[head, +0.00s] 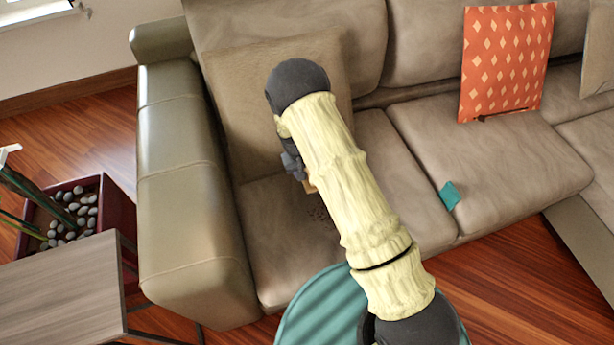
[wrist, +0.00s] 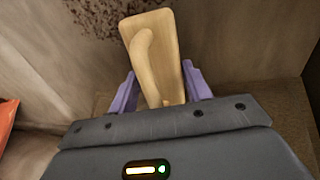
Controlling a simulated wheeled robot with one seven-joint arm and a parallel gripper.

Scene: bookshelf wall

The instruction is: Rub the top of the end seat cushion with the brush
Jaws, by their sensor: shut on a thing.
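The end seat cushion (head: 268,235) is the tan leather seat beside the left armrest in the head view. A patch of dark specks (head: 318,214) lies on its top, partly hidden by my arm. In the wrist view the specks (wrist: 180,22) show at the top, beyond the brush. My gripper (wrist: 160,88) is shut on the wooden brush (wrist: 165,45), its purple fingers on either side of the handle. In the head view the gripper is over the end seat, mostly behind my arm, with a bit of the brush (head: 310,187) showing. I cannot tell whether the brush touches the cushion.
The armrest (head: 185,190) rises on the left, and a back pillow (head: 235,105) leans behind the seat. An orange patterned pillow (head: 505,62) and a small teal item (head: 449,195) are to the right. A side table (head: 65,290) and a pebble planter (head: 75,215) stand left.

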